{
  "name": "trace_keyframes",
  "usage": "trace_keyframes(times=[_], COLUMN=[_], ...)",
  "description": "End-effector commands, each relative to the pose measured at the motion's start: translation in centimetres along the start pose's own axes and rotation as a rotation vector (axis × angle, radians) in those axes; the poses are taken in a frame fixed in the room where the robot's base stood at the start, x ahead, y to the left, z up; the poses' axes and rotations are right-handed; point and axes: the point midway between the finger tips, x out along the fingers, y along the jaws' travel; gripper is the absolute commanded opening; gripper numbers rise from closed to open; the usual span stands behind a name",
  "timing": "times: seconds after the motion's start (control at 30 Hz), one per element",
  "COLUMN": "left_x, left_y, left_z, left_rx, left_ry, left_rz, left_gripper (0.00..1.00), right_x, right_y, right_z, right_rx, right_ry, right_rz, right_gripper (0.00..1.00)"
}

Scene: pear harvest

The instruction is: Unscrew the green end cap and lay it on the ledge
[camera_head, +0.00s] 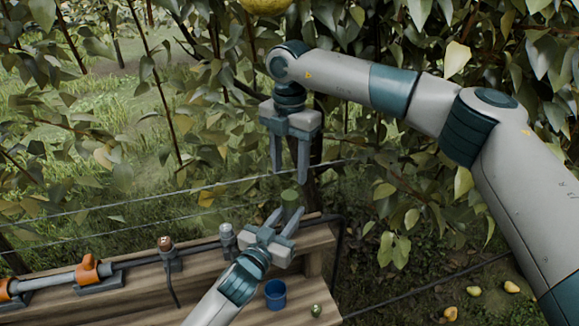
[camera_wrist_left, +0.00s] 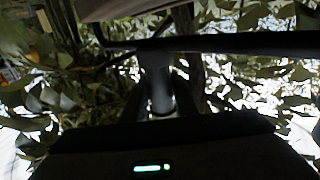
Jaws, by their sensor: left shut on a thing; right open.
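The green end cap (camera_head: 290,198) is a short green cylinder near the right end of the wooden ledge (camera_head: 200,290) in the head view. My left gripper (camera_head: 287,212) reaches in from below, its fingers shut around the cap, which shows between and just beyond the tips. In the left wrist view a dark cylinder (camera_wrist_left: 158,82) stands between the fingers; its colour is lost in shadow. My right gripper (camera_head: 290,183) hangs above the cap, fingers pointing down, open and empty. Whether the cap still sits on a thread is hidden.
A blue cup (camera_head: 275,294) and a small green item (camera_head: 316,311) stand on the ledge's front part. A grey pipe (camera_head: 55,280) with orange fittings (camera_head: 88,268) runs along the left. Wires cross behind; leafy branches crowd the back. Pears (camera_head: 473,291) lie on the ground at right.

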Motion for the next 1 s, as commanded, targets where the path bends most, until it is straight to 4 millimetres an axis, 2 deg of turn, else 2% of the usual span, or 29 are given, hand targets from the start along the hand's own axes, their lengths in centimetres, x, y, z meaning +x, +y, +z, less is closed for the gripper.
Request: trace_keyframes(times=[0.4, 0.6, 0.8, 1.0], left_x=[-0.02, -0.03, -0.03, -0.03], left_y=[0.03, 0.03, 0.03, 0.03], left_z=[0.09, 0.10, 0.11, 0.12], left_rx=[0.000, 0.000, 0.000, 0.000], left_ry=[-0.001, -0.002, -0.002, -0.002], left_rz=[0.000, 0.000, 0.000, 0.000], left_gripper=[0.00, 0.00, 0.00, 0.00], right_x=[0.00, -0.01, 0.00, 0.00], right_y=[-0.01, 0.00, 0.00, -0.01], right_z=[0.01, 0.01, 0.01, 0.01], right_rx=[0.637, 0.878, 0.997, 1.018], right_ry=[-0.001, 0.000, 0.000, -0.001], right_rz=[0.000, 0.000, 0.000, 0.000], right_gripper=[0.47, 0.47, 0.47, 0.47])
